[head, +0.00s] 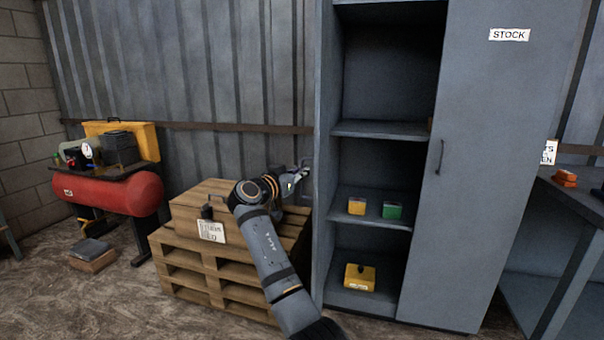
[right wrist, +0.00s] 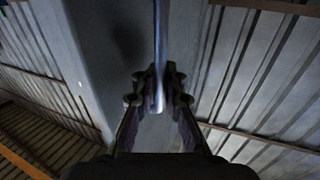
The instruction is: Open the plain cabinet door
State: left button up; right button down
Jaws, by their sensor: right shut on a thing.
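The grey cabinet's plain door (head: 324,120) stands swung open on the left, seen nearly edge-on, with the shelves exposed. My right gripper (head: 299,177) is at the door's outer side, shut on its handle (head: 306,162). In the right wrist view the handle (right wrist: 158,85) is a pale bar running between the two fingers (right wrist: 158,100), with the grey door face (right wrist: 105,60) beside it. The other door (head: 490,150), labelled STOCK, is closed. My left gripper is not in view.
Inside the cabinet stand a yellow box (head: 357,205), a green box (head: 392,210) and a larger yellow box (head: 360,277). A wooden crate (head: 188,212) on pallets (head: 205,275) stands close to my right arm. A red compressor (head: 108,193) is farther left; a workbench (head: 570,200) is right.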

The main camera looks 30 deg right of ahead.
jog(key=shift+f, duration=0.3)
jog(key=c, duration=1.8)
grip_release()
jog(key=shift+a, duration=0.1)
jog(key=shift+o, duration=0.3)
jog(key=shift+a+r, duration=0.1)
jog(key=shift+r, duration=0.15)
jog(key=v, duration=1.2)
